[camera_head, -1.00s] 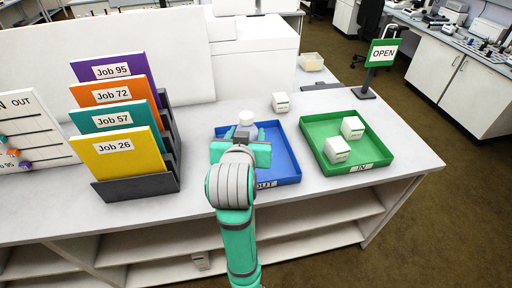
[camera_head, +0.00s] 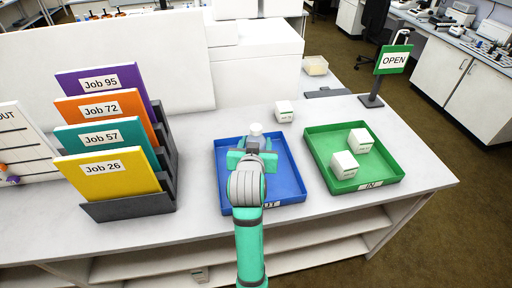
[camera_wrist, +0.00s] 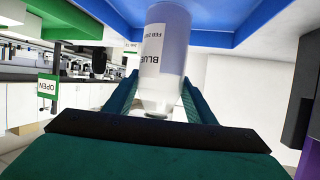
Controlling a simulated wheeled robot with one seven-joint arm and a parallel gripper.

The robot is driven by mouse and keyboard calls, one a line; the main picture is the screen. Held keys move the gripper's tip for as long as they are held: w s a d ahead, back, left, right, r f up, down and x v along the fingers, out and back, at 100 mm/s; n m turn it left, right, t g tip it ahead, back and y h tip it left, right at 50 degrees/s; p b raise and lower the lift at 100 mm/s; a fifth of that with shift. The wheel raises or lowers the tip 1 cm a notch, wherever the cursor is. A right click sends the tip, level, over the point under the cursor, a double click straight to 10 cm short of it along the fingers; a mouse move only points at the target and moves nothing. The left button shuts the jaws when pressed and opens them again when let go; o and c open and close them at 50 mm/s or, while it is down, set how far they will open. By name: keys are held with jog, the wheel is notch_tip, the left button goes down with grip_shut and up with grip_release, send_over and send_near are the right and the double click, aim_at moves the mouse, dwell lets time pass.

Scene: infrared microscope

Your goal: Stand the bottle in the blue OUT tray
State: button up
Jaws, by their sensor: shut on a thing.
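The bottle is white with a pale cap (camera_head: 256,128), which shows above my gripper (camera_head: 254,150) in the head view. In the wrist view, which is upside down, the bottle (camera_wrist: 165,55) stands between my two green fingers with its printed label showing. My gripper is shut on it, and it looks upright. The blue OUT tray (camera_head: 290,180) lies under and around my gripper in the head view; its blue surface (camera_wrist: 225,12) fills the top of the wrist view behind the bottle's base. I cannot tell whether the base touches the tray floor.
The green IN tray (camera_head: 392,179) with two white boxes stands to the right. Another white box (camera_head: 285,112) sits behind the trays. A file rack (camera_head: 130,207) with coloured job folders stands to the left. An OPEN sign (camera_head: 394,60) stands at the back right.

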jog(key=f, duration=0.1)
jog(key=w+f, duration=0.1)
jog(key=f, duration=0.1)
jog(key=shift+f, duration=0.15)
jog(key=shift+s+f, duration=0.2)
jog(key=shift+f, duration=0.05)
jog(key=shift+f, duration=0.1)
